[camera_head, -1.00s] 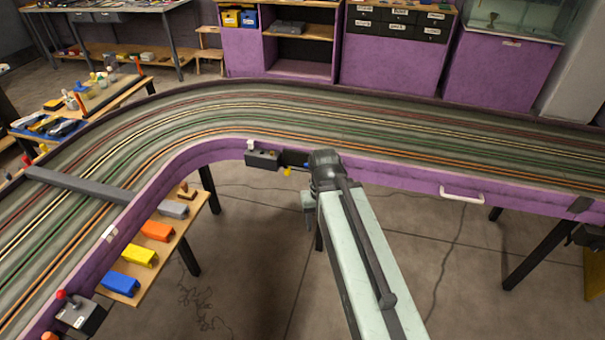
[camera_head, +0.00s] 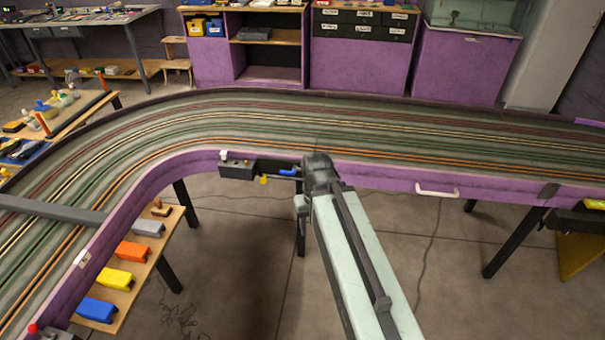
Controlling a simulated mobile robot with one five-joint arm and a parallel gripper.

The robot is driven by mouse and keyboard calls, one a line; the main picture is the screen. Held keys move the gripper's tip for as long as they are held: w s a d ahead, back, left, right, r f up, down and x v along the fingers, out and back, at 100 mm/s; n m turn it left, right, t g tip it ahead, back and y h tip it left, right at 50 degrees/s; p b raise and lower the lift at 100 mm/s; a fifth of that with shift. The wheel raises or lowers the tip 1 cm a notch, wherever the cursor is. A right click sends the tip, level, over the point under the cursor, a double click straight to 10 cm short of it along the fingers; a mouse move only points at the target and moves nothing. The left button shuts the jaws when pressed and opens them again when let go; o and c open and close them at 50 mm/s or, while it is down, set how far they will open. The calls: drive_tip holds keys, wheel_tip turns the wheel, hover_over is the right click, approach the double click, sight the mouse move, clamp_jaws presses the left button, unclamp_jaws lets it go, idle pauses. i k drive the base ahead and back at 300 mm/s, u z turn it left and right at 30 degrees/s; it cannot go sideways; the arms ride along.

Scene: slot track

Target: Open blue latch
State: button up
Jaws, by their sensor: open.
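The blue latch (camera_head: 290,172) is a small blue lever on a dark mount on the purple outer wall of the track. It lies just left of my arm's dark end joint, beside a control box (camera_head: 237,170) with a yellow tag (camera_head: 264,180) hanging near it. My gripper (camera_head: 302,206) hangs below that joint, at the near side of the track wall, slightly right of and lower than the latch. It is open and appears empty. Its fingertips are small and mostly hidden by the arm. I see no contact with the latch.
The purple-walled slot track (camera_head: 400,170) curves across the view, with a white handle (camera_head: 437,191) to the right. A low shelf at left holds several coloured blocks, including a blue one (camera_head: 97,309). Black legs stand below the track. Floor left of my arm is open.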

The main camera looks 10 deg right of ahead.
sight(295, 168)
drive_tip(key=u, duration=1.65)
drive_tip(key=i, duration=0.35)
drive_tip(key=u, duration=0.5)
